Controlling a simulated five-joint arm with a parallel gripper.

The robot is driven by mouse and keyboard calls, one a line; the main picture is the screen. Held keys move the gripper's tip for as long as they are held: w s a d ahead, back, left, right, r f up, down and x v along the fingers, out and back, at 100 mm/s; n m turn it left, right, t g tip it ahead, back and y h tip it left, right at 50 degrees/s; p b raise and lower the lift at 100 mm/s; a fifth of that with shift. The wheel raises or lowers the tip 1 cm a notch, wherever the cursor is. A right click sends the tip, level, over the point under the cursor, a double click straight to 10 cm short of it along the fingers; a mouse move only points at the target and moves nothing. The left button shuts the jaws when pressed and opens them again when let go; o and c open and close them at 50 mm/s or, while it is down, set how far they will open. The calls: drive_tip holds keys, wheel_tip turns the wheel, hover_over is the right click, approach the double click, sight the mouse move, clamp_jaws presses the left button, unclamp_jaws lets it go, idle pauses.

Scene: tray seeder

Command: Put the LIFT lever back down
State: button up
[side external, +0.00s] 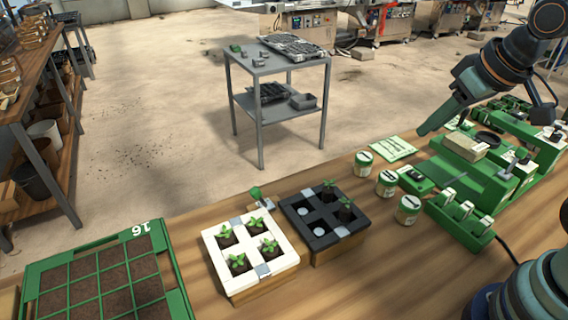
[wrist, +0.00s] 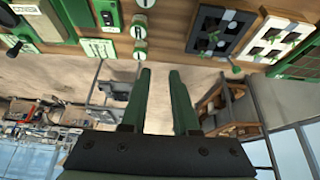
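A green lever block (side external: 459,220) stands at the right of the bench in the side view, with three pale levers on it. Its labels are too small to read, so I cannot tell which lever is LIFT. A separate small lever with a green knob (side external: 256,193) stands on a metal bracket behind the white tray. My gripper (side external: 423,132) is above the back edge of the bench, apart from the lever block. In the wrist view my gripper (wrist: 160,71) has its two green fingers apart with nothing between them.
Three jars (side external: 387,183) and a pale card (side external: 386,149) lie left of the lever block. A white seedling tray (side external: 287,262) and a black tray (side external: 318,241) stand further left. A green machine (side external: 480,178) sits behind the block. Bare bench lies in front of the jars.

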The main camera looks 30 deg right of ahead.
drive_tip(key=shift+w+a+r, duration=0.15)
drive_tip(key=shift+w+r, duration=0.05)
drive_tip(key=shift+w, duration=0.05)
clamp_jaws()
drive_tip(key=w+a+r+n+g, duration=0.3)
drive_tip(key=w+a+n, duration=0.7)
drive_tip(key=w+a, duration=0.45)
drive_tip(key=w+a+f+n+g, duration=0.1)
drive_tip(key=a+f+n, duration=0.3)
drive_tip(key=a, duration=0.5)
drive_tip(key=w+a+f+n+g, duration=0.1)
drive_tip(key=a+f+n, duration=0.3)
drive_tip(key=a+f, duration=0.4)
drive_tip(key=shift+w+a+f+g, duration=0.15)
drive_tip(key=shift+a+f+g, duration=0.15)
drive_tip(key=shift+a+g, duration=0.2)
